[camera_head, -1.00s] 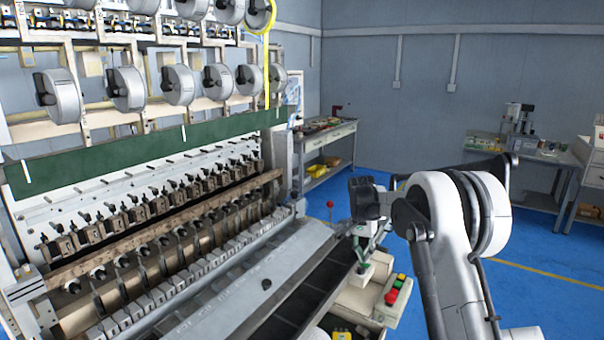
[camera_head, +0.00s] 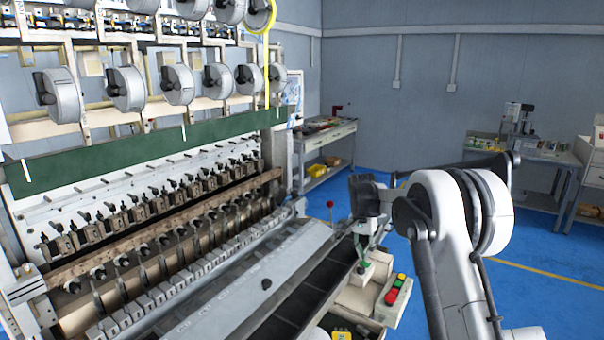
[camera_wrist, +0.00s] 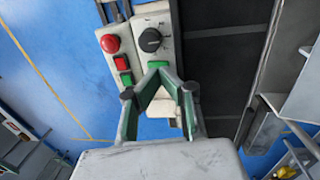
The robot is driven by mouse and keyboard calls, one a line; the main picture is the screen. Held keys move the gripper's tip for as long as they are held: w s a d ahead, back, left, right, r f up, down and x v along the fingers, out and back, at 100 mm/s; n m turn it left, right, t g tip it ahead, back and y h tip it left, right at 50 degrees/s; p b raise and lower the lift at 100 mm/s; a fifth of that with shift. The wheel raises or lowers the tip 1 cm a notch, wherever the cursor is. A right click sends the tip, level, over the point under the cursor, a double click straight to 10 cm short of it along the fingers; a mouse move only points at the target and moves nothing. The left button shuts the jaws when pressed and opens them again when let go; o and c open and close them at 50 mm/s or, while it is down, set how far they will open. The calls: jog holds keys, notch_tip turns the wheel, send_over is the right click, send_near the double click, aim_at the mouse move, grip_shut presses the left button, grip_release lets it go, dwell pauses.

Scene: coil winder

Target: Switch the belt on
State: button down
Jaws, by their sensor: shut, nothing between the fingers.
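The control panel (camera_wrist: 143,25) shows in the wrist view with a black rotary knob (camera_wrist: 150,40), a red mushroom button (camera_wrist: 110,43), a small red button (camera_wrist: 121,62) and a green button (camera_wrist: 127,78). My gripper (camera_wrist: 158,74) is shut and empty, its green fingers meeting just below the knob. A bright green patch sits at the fingertips; I cannot tell whether they touch the panel. In the head view my gripper (camera_head: 364,264) points down beside the panel's coloured buttons (camera_head: 395,289). The dark belt (camera_head: 300,290) runs along the machine to the left.
The coil winder (camera_head: 150,210) fills the left side, with rows of spools above. A red-knobbed lever (camera_head: 330,205) stands behind the belt. Workbenches (camera_head: 325,135) stand at the back. Blue floor (camera_head: 540,240) is open to the right.

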aim_at(363, 262)
jog(key=shift+r+p, duration=0.85)
jog(key=shift+r, duration=1.9)
jog(key=shift+r, duration=0.1)
jog(key=s+r+n+t+b, duration=0.1)
jog(key=s+r+n+t, duration=0.1)
jog(key=s+r, duration=0.75)
jog(key=s+r+n+t+b, duration=0.15)
jog(key=s+r, duration=0.45)
jog(key=s, duration=0.7)
jog(key=s+f+n+t+b, duration=0.1)
jog(key=s+f, duration=0.3)
jog(key=s, duration=0.8)
jog(key=s+f+n+t+y+b, duration=0.1)
jog(key=s+f+n+t, duration=0.1)
jog(key=s, duration=1.1)
notch_tip(363, 262, down, 2)
jog(key=shift+s+a+t, duration=0.15)
jog(key=shift+s+t, duration=0.1)
jog(key=shift+t, duration=0.5)
